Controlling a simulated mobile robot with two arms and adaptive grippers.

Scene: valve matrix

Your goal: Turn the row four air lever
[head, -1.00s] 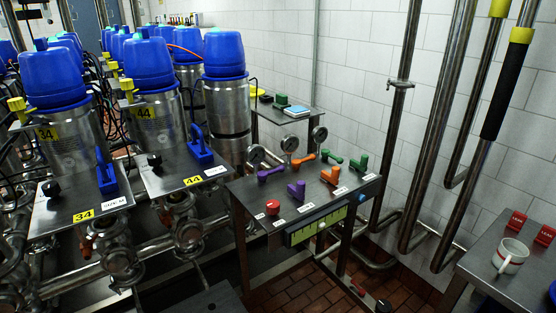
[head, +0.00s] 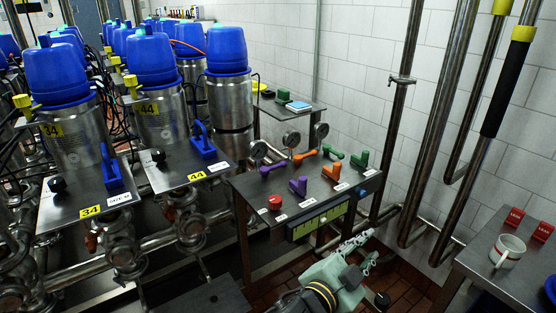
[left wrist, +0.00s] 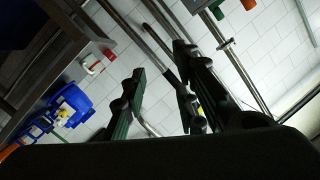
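My left gripper (head: 367,248) is in front of and below the panel, apart from the levers. Its fingers stand apart and empty in the left wrist view (left wrist: 160,60). An orange part (left wrist: 230,9) shows at that view's top edge. My right gripper is not in view.
A red knob (head: 274,203) sits at the panel's left, with gauges (head: 290,139) behind. Blue-capped machines (head: 153,60) stand on the left. Steel pipes (head: 440,130) rise at the right. A side table (head: 505,282) holds a white mug (head: 508,251).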

